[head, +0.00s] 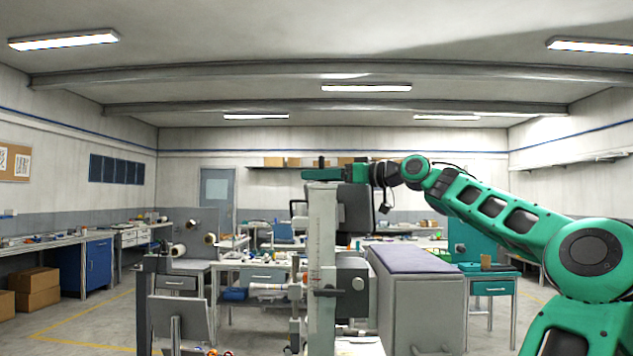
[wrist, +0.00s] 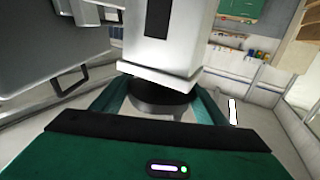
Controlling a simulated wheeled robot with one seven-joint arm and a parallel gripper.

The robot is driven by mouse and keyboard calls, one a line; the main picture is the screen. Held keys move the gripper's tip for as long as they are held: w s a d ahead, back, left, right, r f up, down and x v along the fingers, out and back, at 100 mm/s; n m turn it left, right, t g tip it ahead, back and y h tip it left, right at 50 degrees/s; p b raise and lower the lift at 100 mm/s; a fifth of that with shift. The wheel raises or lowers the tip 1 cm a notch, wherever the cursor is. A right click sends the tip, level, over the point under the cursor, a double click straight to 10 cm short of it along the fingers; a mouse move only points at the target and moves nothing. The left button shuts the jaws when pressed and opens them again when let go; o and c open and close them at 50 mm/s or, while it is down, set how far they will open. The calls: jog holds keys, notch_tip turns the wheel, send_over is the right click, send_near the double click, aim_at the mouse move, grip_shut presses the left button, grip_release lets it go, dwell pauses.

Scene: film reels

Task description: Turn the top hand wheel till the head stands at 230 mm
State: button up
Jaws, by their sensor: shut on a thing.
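A pale upright column (head: 322,235) with a scale on its front stands in the middle of the head view. The scale reading is too small to tell. A grey block (head: 352,275) with dark knobs sits at the column's right side, perhaps the head. My gripper (head: 322,174) is at the column's top, reaching in from the right. In the wrist view its green fingers (wrist: 158,105) are shut on both sides of a dark round part (wrist: 155,98), which looks like the top hand wheel. The white column (wrist: 165,40) runs beyond it. In the head view the wheel is hidden by my gripper.
A dark box (head: 355,212) is close right of the column, below my arm. A grey cabinet (head: 420,295) with a purple top stands to the right. A workbench (head: 255,268) with small items is behind. Floor shows at the left.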

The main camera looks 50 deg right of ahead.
jog(key=shift+f+m+h, duration=0.1)
jog(key=shift+m+h, duration=0.3)
jog(key=shift+h, duration=0.2)
